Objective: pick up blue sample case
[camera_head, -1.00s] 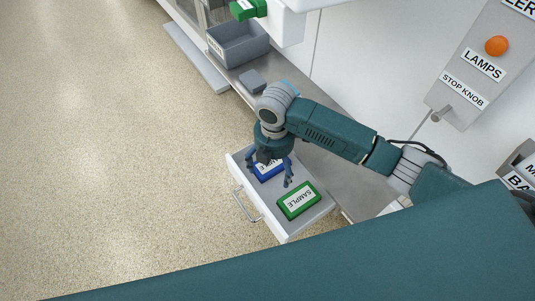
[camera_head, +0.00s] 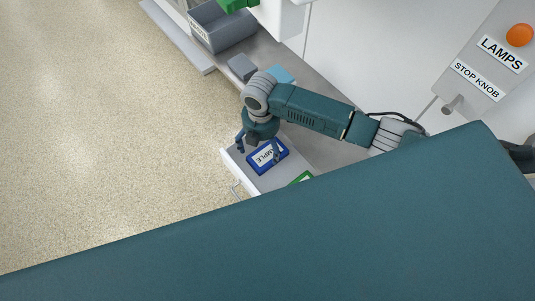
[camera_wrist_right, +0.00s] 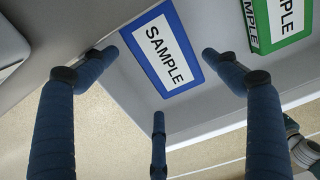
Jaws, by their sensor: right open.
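The blue sample case (camera_head: 267,157) lies flat in the open white drawer (camera_head: 227,157), its white SAMPLE label facing up. It also shows in the right wrist view (camera_wrist_right: 160,48), ahead of the fingertips. My right gripper (camera_head: 258,148) is open above the drawer, over the case's far-left side, its fingers spread and holding nothing. In the right wrist view the open fingers (camera_wrist_right: 163,75) reach toward the case, with a gap between them. I cannot tell whether any finger touches it. My left gripper is not in view.
A green sample case (camera_head: 302,178) lies in the same drawer, partly hidden by my teal body. A grey bin (camera_head: 222,32), a grey block (camera_head: 241,67) and a light blue item (camera_head: 281,75) are on the counter behind. A stop knob (camera_head: 452,106) is on the wall panel.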

